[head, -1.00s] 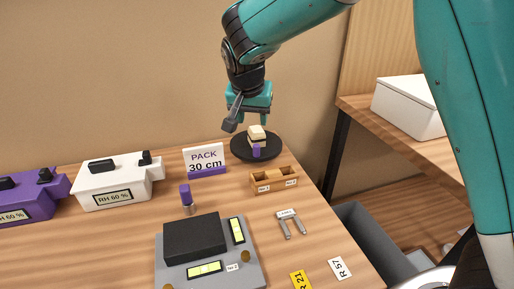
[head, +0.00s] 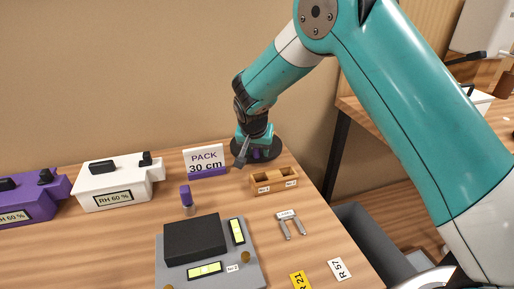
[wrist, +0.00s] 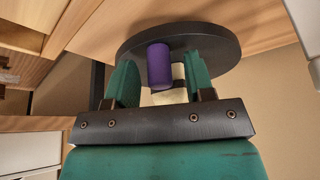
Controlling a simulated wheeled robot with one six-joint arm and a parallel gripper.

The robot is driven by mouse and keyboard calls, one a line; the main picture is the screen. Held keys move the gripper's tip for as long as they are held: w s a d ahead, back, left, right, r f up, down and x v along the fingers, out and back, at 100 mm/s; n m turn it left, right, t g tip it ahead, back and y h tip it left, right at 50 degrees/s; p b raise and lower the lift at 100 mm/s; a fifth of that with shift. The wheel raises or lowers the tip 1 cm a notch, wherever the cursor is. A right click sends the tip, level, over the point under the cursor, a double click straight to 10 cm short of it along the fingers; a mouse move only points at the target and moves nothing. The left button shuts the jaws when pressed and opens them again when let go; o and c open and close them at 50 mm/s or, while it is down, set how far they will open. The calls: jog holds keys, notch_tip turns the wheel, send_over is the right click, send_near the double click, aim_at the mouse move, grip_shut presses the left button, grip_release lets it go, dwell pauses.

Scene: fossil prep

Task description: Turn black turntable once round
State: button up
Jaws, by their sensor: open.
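The black turntable (head: 271,152) stands at the far right corner of the table, partly hidden by my gripper. It also shows in the wrist view (wrist: 214,42) as a dark round disc. A purple peg (wrist: 159,66) stands out from the turntable, with a cream block (wrist: 172,93) behind it. My gripper (wrist: 154,84) is open at the turntable, with the purple peg between its two green fingers. Whether a finger touches the peg I cannot tell. In the head view the block is hidden behind my gripper (head: 256,150).
A PACK 30 cm sign (head: 205,162) stands left of the turntable. A wooden two-slot holder (head: 274,181) sits just in front of it. A purple-topped vial (head: 187,200), a grey device (head: 208,251) and a caliper-like tool (head: 289,223) stand nearer. A grey bin (head: 372,240) is below the right edge.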

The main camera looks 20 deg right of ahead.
jog(key=shift+c, duration=0.5)
grip_shut()
jog(key=shift+d, duration=0.15)
